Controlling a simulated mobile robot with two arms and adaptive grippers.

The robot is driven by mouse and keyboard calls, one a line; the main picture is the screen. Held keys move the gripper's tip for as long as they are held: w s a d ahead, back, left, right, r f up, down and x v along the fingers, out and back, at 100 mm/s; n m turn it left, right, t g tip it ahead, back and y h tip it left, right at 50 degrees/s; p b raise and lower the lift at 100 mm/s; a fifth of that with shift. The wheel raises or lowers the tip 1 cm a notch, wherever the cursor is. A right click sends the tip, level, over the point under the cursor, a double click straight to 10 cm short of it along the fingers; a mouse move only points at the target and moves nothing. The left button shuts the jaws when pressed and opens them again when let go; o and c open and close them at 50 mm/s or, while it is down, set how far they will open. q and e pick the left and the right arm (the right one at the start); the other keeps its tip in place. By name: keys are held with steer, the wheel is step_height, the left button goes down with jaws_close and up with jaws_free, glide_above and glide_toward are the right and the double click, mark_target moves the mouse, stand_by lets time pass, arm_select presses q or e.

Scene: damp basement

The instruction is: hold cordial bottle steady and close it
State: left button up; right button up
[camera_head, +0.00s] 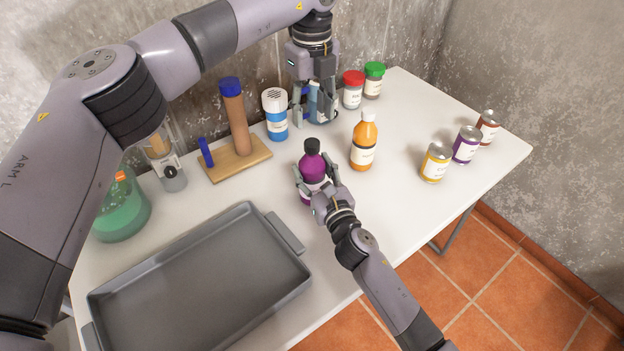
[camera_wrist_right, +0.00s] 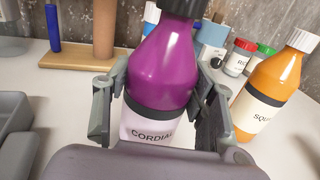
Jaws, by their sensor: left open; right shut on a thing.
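The cordial bottle (camera_head: 314,167) is purple with a white label and stands upright on the white table. A black cap (camera_head: 312,145) sits on its neck; I cannot tell how tight it is. My right gripper (camera_head: 312,190) is shut around the bottle's body from the front. In the right wrist view the bottle (camera_wrist_right: 163,68) shows between both fingers, with its "CORDIAL" label partly hidden below. My left gripper (camera_head: 314,118) is open, pointing down above the back of the table, behind the bottle and apart from it. A blue container partly shows behind its fingers.
An orange squash bottle (camera_head: 364,145) stands close to the right of the cordial. Several cans stand further right. A blue-and-white shaker (camera_head: 276,115), red-lidded jar (camera_head: 353,92) and wooden stand (camera_head: 238,158) line the back. A grey tray (camera_head: 262,222) fills the front left.

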mark_target(312, 142)
jaws_close()
arm_select(q)
steer(key=n, duration=0.9)
steer(key=shift+f, duration=4)
steer(key=shift+c, duration=0.5)
